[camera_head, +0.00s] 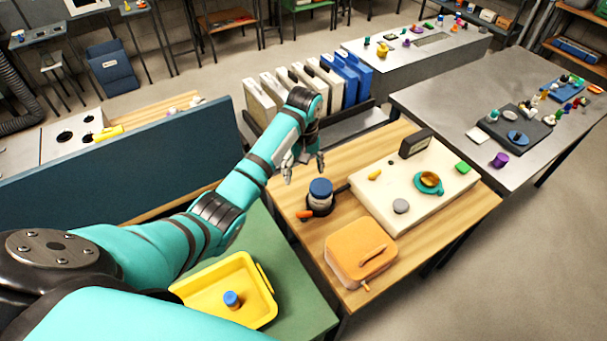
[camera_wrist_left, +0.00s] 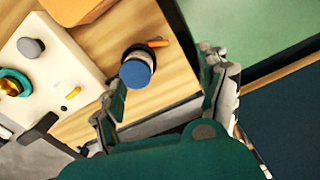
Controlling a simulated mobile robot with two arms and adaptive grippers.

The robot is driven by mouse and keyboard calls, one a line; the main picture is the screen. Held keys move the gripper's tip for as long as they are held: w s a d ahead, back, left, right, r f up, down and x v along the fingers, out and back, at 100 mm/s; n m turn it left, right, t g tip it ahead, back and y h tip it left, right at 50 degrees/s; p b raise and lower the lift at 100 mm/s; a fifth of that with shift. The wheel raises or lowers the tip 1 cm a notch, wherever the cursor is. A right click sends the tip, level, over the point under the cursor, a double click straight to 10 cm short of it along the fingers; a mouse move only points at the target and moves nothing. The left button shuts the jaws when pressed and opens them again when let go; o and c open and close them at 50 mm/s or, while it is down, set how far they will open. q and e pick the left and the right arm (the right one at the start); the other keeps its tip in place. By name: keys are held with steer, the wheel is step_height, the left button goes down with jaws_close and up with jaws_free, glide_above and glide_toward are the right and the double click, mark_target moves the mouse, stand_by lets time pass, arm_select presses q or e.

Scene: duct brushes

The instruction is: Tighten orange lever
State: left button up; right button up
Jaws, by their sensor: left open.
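The orange lever (camera_head: 304,214) sticks out low on the left side of a jar with a blue lid (camera_head: 320,188), which stands in a dark round holder on the wooden table. In the left wrist view the orange lever (camera_wrist_left: 158,43) lies just beyond the blue lid (camera_wrist_left: 136,73). My left gripper (camera_head: 304,168) is open and empty above the table, behind the jar and apart from it. In the left wrist view its fingers (camera_wrist_left: 162,72) are spread wide, with the jar and lever seen between and beyond them. My right gripper is not in view.
An orange case (camera_head: 358,254) sits in front of the jar. A cream board (camera_head: 400,205) with a teal dish and small knobs lies to the right. A yellow tray (camera_head: 262,318) stands at front left. Upright binders (camera_head: 300,88) stand behind the arm.

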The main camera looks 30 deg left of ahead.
arm_select(q)
step_height(320, 180, up, 10)
steer(key=shift+f, duration=0.15)
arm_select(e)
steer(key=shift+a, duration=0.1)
arm_select(q)
steer(key=shift+w, duration=0.1)
